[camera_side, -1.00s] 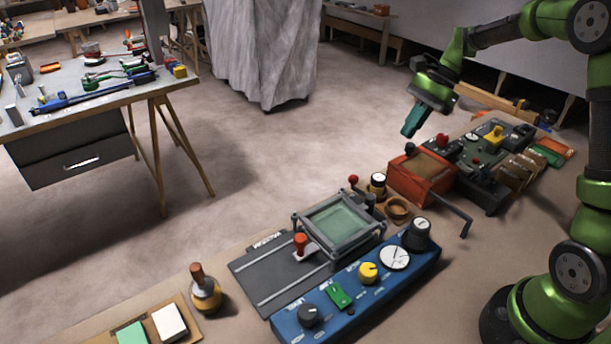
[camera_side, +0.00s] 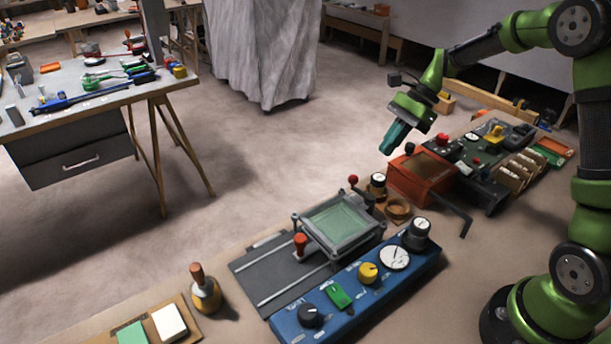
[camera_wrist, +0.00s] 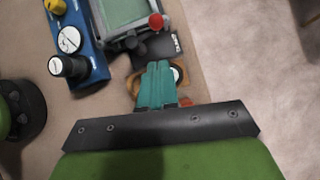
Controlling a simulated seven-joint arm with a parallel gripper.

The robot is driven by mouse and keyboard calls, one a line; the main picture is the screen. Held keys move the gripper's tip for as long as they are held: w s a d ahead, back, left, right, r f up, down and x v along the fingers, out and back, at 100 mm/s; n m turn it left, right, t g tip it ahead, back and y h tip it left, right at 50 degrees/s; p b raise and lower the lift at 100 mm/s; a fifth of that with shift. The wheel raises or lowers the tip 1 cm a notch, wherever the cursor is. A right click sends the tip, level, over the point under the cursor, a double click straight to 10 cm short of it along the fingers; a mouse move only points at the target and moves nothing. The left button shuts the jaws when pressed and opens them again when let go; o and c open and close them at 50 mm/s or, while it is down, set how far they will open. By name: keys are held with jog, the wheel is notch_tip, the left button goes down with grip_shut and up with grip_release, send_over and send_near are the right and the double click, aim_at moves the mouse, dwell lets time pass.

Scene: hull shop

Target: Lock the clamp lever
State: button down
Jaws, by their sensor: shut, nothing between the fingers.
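A lever with a red ball knob (camera_side: 353,180) stands at the back corner of a metal frame with a green pane (camera_side: 340,222). It also shows in the wrist view as a red ball (camera_wrist: 156,20). I take this as the clamp lever, but no label confirms it. An orange-red handle (camera_side: 300,243) stands at the frame's left side. My gripper (camera_side: 386,150), with teal fingers pointing down and left, is shut and empty. It is above and to the right of the red ball, apart from it. In the wrist view the fingers (camera_wrist: 158,64) partly hide a round brown-rimmed item below.
A blue panel (camera_side: 345,310) with knobs and a dial runs along the front of the frame. An orange-red box (camera_side: 422,180) with a crank handle (camera_side: 462,220) stands right of the lever, close below my gripper. A round-bodied, wooden-handled item (camera_side: 205,290) stands at the left.

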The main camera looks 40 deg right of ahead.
jog(key=a+f, duration=0.4)
jog(key=a, duration=0.1)
jog(key=shift+w+a, duration=0.3)
jog(key=shift+w, duration=0.15)
